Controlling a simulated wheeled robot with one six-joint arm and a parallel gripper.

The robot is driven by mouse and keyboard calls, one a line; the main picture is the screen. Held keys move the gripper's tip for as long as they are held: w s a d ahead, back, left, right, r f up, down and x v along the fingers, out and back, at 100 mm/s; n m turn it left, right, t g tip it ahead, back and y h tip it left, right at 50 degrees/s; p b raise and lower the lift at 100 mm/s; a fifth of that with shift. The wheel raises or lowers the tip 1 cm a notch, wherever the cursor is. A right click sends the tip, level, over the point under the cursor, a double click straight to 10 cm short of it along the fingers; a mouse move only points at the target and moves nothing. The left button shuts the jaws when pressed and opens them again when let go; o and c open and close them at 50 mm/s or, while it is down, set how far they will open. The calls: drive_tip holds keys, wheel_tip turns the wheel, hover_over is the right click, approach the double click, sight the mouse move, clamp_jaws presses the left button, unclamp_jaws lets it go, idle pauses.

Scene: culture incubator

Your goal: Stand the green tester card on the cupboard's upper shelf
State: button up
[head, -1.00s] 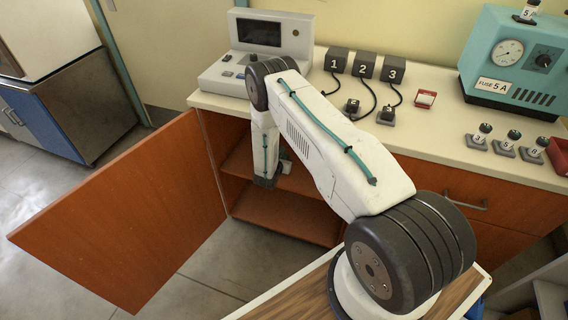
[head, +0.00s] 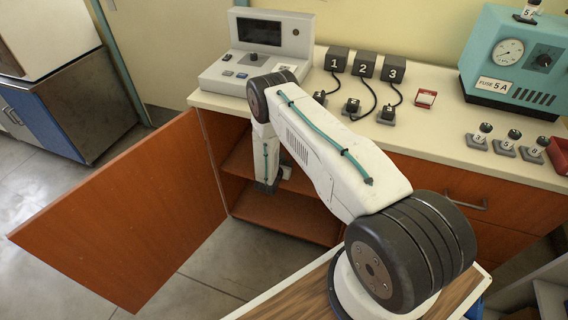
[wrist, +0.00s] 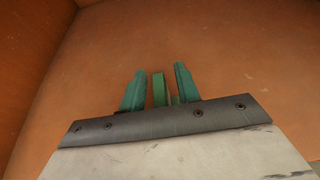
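The green tester card (wrist: 158,88) shows edge-on in the wrist view as a thin upright strip over an orange-brown board. My gripper (wrist: 160,84) has its two teal fingers apart on either side of the card, with a gap visible on each side. The lower part of the card is hidden behind the gripper's body. In the head view the end of my arm reaches into the open cupboard at the upper shelf (head: 238,161). The fingers and the card cannot be made out there.
The cupboard door (head: 130,215) stands wide open to the left. The lower board (head: 285,216) of the cupboard looks bare. The worktop above carries a grey instrument (head: 265,50), numbered black blocks (head: 363,65) and a teal fuse unit (head: 515,60).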

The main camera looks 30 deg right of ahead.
drive_tip(key=shift+r, duration=0.2)
drive_tip(key=v, duration=1.2)
